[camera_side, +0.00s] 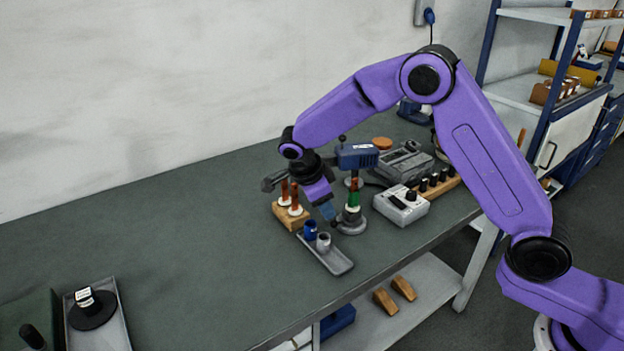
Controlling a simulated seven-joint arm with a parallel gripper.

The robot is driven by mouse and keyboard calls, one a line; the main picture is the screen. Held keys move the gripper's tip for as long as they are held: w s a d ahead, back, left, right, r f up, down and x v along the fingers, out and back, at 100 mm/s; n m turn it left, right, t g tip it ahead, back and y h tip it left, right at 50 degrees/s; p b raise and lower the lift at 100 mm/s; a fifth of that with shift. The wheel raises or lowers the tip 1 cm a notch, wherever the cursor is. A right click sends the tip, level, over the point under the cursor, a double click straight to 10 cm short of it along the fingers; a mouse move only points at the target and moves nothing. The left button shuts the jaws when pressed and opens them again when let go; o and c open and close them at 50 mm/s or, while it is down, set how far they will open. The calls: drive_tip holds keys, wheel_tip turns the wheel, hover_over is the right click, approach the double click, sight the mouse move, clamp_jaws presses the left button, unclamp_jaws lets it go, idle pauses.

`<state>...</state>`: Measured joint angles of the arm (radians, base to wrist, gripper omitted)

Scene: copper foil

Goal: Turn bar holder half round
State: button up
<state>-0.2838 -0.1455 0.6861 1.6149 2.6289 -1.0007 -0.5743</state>
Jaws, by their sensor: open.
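A small wooden block (291,217) with upright copper-coloured bars on white collars stands on the dark bench; it looks like the bar holder. My gripper (328,211) is just right of the block and above the back end of a grey tray (336,264). Its jaws are open, with nothing visibly held. The fingers are small here, and the gap between them is hard to see. A round-based stand (350,224) with a green and copper-coloured piece is close on the gripper's right. My wrist is over the area behind the block and partly hides it.
The tray holds a blue cup (310,231) and a grey cup (323,243). A blue-headed device (357,156) stands behind my gripper. A grey control box (401,205) is to the right. The bench's left middle is clear; another tray (112,322) lies at front left.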

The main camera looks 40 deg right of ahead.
drive_tip(key=w+v, duration=0.1)
drive_tip(key=v, duration=0.8)
drive_tip(key=shift+s, duration=0.5)
